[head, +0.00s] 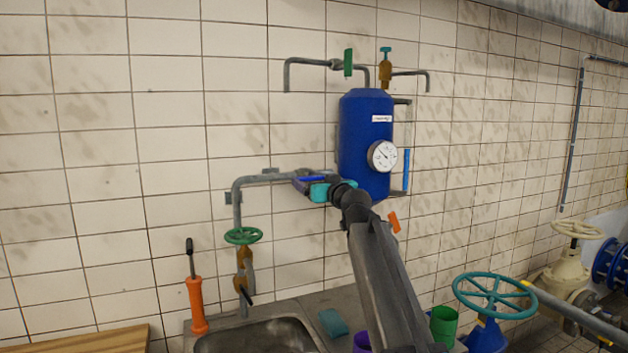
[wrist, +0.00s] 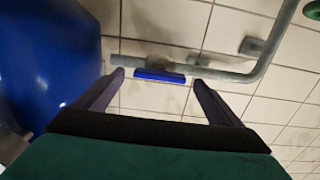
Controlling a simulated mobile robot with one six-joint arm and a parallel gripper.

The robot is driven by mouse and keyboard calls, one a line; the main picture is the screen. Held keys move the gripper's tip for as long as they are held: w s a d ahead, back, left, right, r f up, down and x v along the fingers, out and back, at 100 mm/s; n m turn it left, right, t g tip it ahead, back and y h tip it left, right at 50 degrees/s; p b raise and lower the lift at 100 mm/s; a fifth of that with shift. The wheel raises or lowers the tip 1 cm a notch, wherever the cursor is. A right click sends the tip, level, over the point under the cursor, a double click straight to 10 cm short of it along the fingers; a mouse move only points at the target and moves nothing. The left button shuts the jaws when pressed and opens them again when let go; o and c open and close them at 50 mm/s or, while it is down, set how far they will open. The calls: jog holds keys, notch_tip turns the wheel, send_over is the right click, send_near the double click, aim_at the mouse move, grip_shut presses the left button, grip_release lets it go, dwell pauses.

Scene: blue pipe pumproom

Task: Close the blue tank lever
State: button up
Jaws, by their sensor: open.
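The blue tank (head: 358,135) hangs on the tiled wall, with a white round gauge on its front. It also fills the left of the wrist view (wrist: 50,60). A grey pipe (head: 236,205) runs left from the tank's lower part and bends down. The blue lever (wrist: 158,76) lies roughly along this pipe in the wrist view. My gripper (wrist: 158,82) is open, with one fingertip near each end of the lever; I cannot tell whether they touch it. In the head view my gripper (head: 303,186) is beside the tank's lower left and largely covers the lever.
A green lever (head: 348,62) and a teal-handled brass valve (head: 386,68) sit above the tank. A green handwheel valve (head: 243,236) is below the pipe bend. A sink (head: 260,338), an orange-handled tool (head: 195,305) and a teal handwheel (head: 494,296) are lower down. An orange lever (head: 394,221) is below the tank.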

jog(key=shift+w+a, duration=0.3)
jog(key=shift+w, duration=0.35)
jog(key=shift+c, duration=0.3)
jog(key=c, duration=1)
